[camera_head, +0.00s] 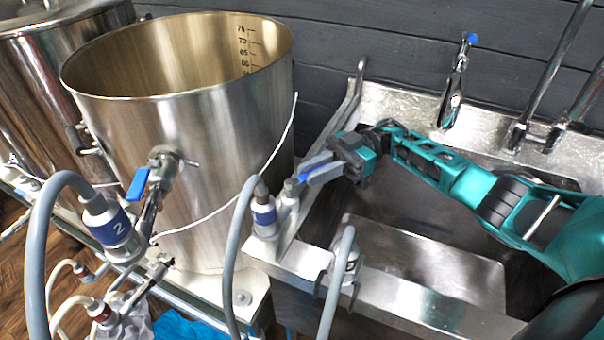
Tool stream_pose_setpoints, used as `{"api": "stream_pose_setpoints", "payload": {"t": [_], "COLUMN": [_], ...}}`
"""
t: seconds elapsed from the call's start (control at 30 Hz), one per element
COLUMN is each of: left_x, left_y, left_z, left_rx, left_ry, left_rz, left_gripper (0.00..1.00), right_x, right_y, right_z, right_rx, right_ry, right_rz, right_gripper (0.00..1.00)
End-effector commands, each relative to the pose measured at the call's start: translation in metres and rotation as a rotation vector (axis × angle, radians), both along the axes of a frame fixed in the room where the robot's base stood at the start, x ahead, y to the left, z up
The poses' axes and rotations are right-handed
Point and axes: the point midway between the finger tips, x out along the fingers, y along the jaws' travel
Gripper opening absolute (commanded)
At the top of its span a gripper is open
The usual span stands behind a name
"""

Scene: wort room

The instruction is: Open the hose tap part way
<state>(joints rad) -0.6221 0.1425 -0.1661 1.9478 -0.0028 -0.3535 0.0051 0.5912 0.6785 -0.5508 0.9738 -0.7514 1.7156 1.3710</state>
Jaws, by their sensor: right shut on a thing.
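My right gripper (318,169) reaches in from the right over the sink, its grey fingers pointing left. It is shut on the blue handle (306,177) of the hose tap (292,188). The tap stands at the sink's left rim, next to a hose connector with a blue band (264,213). The fingers cover much of the handle, so its exact angle is hard to tell. My left gripper is not in view.
A tall steel kettle (200,130) stands left of the tap, with its own blue-handled valve (138,184) and a hose connector marked 2 (108,225). Grey hoses (238,240) rise in front. A sink faucet (452,95) is at the back. The sink basin (430,250) lies below my arm.

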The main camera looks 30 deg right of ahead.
Motion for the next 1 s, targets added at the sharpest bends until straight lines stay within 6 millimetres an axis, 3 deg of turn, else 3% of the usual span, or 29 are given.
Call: {"api": "stream_pose_setpoints", "payload": {"t": [0.57, 0.6, 0.83, 1.0], "left_x": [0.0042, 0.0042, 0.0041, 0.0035], "left_y": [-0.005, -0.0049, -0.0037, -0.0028], "left_z": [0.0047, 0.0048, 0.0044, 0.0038], "left_rx": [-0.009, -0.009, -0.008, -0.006], "left_ry": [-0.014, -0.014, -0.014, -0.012], "left_rz": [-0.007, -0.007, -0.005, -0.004], "left_gripper": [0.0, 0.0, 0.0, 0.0], "right_x": [-0.0025, -0.0025, -0.0025, -0.0025], "right_y": [-0.0058, -0.0058, -0.0056, -0.0055], "right_z": [-0.0001, -0.0002, -0.0002, -0.0002], "right_rx": [-0.001, -0.001, 0.0, 0.0], "right_ry": [0.0, 0.0, 0.0, 0.0], "right_rz": [0.012, 0.012, 0.012, 0.012], "right_gripper": [0.0, 0.22, 0.44, 0.44]}}
